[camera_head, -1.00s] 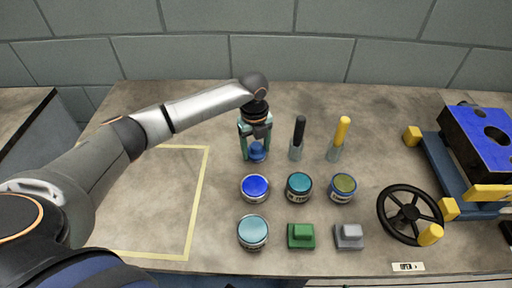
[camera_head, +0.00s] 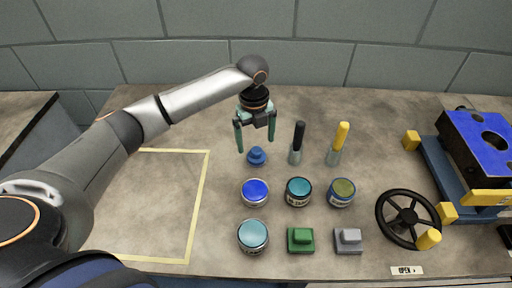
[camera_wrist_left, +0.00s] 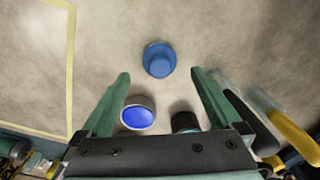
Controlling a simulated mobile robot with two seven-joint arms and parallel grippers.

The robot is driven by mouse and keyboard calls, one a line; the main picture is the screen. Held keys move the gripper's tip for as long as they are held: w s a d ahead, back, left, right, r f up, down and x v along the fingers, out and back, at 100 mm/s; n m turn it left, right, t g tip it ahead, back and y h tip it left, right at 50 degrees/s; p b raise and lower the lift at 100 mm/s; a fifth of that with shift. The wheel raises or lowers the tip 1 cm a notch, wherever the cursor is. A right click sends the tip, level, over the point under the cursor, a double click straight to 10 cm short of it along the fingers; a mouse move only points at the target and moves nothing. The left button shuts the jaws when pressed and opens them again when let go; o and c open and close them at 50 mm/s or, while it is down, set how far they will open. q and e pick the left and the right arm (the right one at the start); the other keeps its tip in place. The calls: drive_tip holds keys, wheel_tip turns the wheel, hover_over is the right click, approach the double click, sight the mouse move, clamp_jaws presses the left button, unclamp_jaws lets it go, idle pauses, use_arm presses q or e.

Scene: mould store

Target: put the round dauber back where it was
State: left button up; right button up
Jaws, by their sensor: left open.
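The round dauber, a small blue disc with a knob on top (camera_head: 256,156), stands upright on the worktop behind the dark-blue paint pot. It also shows in the left wrist view (camera_wrist_left: 159,60), beyond the fingertips and between their lines. My left gripper (camera_head: 256,144) is open and empty above the dauber, its green fingers spread and apart from it. In the left wrist view my left gripper (camera_wrist_left: 158,74) has nothing between its fingers. My right gripper is in neither view.
Two upright brushes, black (camera_head: 298,143) and yellow (camera_head: 339,144), stand right of the dauber. Several paint pots (camera_head: 255,192), a green block (camera_head: 301,239) and a grey block (camera_head: 348,240) are in front. A handwheel (camera_head: 408,217) is at right. The yellow-taped area (camera_head: 198,200) at left is empty.

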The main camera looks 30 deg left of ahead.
sight(255, 150)
use_arm(q)
wheel_tip(255, 150, up, 6)
drive_tip(key=shift+r+p, duration=0.25)
drive_tip(key=shift+p, duration=0.1)
